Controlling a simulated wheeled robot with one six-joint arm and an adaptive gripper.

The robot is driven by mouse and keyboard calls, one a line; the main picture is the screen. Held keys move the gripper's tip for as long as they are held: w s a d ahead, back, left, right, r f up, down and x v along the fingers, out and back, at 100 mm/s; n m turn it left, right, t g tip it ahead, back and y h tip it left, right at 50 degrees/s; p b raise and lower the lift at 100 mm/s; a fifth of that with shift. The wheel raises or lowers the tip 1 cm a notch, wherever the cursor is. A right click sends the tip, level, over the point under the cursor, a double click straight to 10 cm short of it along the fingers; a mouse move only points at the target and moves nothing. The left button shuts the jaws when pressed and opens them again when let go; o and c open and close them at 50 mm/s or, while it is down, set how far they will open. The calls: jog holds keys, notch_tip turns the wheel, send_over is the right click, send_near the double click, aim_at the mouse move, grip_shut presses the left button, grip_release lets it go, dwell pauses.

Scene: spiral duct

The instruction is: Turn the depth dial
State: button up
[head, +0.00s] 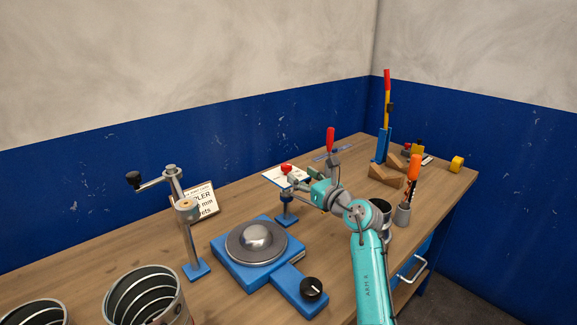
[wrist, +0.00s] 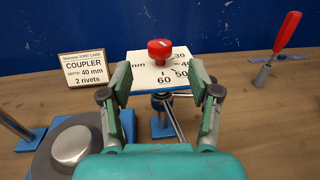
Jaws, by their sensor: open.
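The depth dial is a red knob (wrist: 161,48) on a white scale plate (wrist: 140,73) marked 30 to 60 in the wrist view. In the head view the red knob (head: 286,168) stands atop a blue-based post (head: 287,209). My gripper (wrist: 160,80) is open and empty, its two green-grey fingers left and right of the plate's near part. The knob is beyond the fingertips, apart from them. In the head view my gripper (head: 301,184) is just right of the dial post. The knob's pointer is too small to read.
A card (wrist: 84,64) reads COUPLER, depth 40 mm, 2 rivets. A blue press with a metal dome (head: 257,239) and black knob (head: 311,289) stands in front. A crank post (head: 189,235) is left.

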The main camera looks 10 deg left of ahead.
aim_at(290, 167)
jog(key=x, duration=0.8)
jog(key=shift+w+a, duration=0.1)
grip_shut()
